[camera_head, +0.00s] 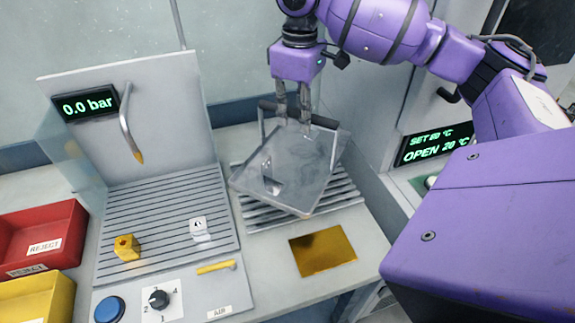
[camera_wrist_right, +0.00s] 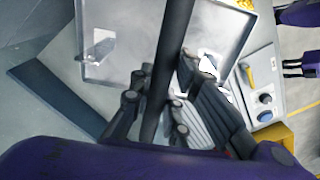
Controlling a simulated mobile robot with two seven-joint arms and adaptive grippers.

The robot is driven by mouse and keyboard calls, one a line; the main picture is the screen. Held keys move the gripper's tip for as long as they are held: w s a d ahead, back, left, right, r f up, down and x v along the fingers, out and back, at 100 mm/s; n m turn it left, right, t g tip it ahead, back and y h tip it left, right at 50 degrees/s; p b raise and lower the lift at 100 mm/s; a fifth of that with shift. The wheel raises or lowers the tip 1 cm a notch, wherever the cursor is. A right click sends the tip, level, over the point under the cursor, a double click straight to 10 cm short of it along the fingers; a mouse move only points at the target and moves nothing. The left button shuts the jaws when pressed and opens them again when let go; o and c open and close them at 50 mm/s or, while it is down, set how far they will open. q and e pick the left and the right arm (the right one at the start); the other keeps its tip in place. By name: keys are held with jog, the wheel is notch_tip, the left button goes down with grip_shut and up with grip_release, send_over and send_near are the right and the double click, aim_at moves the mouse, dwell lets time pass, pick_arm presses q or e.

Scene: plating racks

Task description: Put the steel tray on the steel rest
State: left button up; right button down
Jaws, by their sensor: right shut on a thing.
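My right gripper (camera_head: 293,118) comes down from above and is shut on that handle. The tray sits turned at an angle over the slatted steel rest (camera_head: 345,190), covering most of it. I cannot tell whether the tray touches the slats. In the right wrist view the dark handle bar runs between the fingers (camera_wrist_right: 155,115), with the tray (camera_wrist_right: 125,45) beyond. A small metal bracket-like piece (camera_head: 270,180) shows on the tray. My left gripper is not in view.
Left of the rest is a grooved board with a yellow block (camera_head: 126,247), a white block (camera_head: 198,226) and a bent nozzle (camera_head: 131,125). A gold plate (camera_head: 322,250) lies in front. Red (camera_head: 42,238) and yellow (camera_head: 38,298) bins stand far left. An oven-like unit (camera_head: 435,145) is at right.

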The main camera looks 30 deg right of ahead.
send_over(297, 160)
notch_tip(297, 160, down, 4)
jog(key=shift+s+f, duration=0.15)
jog(key=shift+f, duration=2.6)
jog(key=c, duration=1.7)
grip_release()
jog(key=shift+f, duration=0.15)
notch_tip(297, 160, up, 12)
jog(key=shift+r, duration=0.1)
